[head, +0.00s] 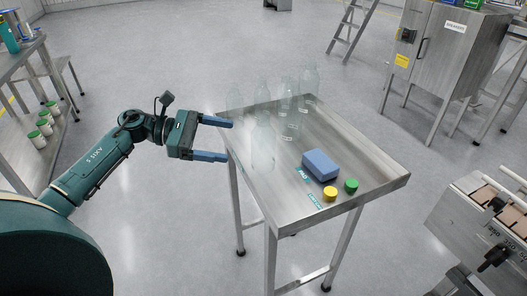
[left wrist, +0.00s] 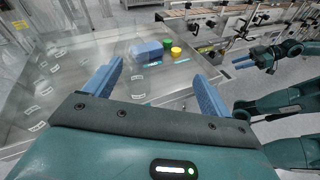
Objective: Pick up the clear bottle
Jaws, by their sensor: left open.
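Several clear bottles, hard to make out against the metal, stand on the table (head: 375,170). One clear bottle (head: 262,138) is the nearest to my left gripper (head: 230,140); other clear bottles (head: 287,97) stand behind it. My left gripper is open and empty at the table's left edge, its fingers pointing toward the bottles. In the left wrist view, a clear bottle (left wrist: 138,75) shows between the open fingers in the picture, beyond their tips. My right gripper (left wrist: 243,64) shows small at the right of that view; its jaw state is unclear.
A blue block (head: 321,165), a yellow cap (head: 329,194) and a green cap (head: 351,186) lie on the table's front right part. A conveyor machine (head: 485,220) stands at the right. A shelf (head: 20,140) with green-lidded jars is at the left.

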